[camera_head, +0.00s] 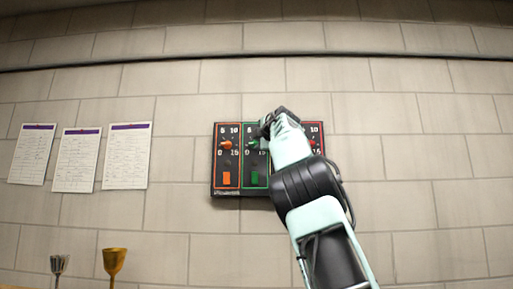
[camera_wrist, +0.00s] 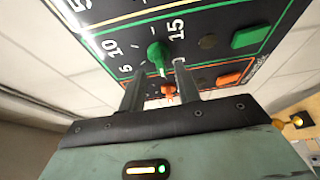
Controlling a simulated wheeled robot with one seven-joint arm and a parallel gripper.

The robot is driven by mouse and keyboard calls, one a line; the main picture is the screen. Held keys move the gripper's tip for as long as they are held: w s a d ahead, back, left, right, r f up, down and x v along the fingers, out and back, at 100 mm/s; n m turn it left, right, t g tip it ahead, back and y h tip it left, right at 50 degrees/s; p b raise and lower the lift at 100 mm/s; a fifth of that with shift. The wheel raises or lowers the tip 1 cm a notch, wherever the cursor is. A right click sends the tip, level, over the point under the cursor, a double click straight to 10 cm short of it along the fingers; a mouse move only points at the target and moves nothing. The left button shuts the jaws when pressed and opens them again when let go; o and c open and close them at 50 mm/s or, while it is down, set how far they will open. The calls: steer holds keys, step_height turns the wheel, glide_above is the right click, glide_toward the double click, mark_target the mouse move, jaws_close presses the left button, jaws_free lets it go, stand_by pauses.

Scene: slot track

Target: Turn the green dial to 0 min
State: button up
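The control panel on the wall has orange, green and red outlined sections. In the head view my gripper (camera_head: 268,124) partly covers the green section and much of the red one.
An orange dial (camera_head: 226,144) is left of the green one. Below the dials are an orange switch (camera_head: 227,178) and a green switch (camera_head: 254,178). Paper sheets (camera_head: 77,160) hang on the left wall. A gold goblet (camera_head: 114,260) stands at lower left.

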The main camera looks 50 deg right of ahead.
steer(key=b+v, duration=0.8)
steer(key=v, duration=0.6)
steer(key=shift+s+a, duration=0.15)
steer(key=shift+s, duration=0.15)
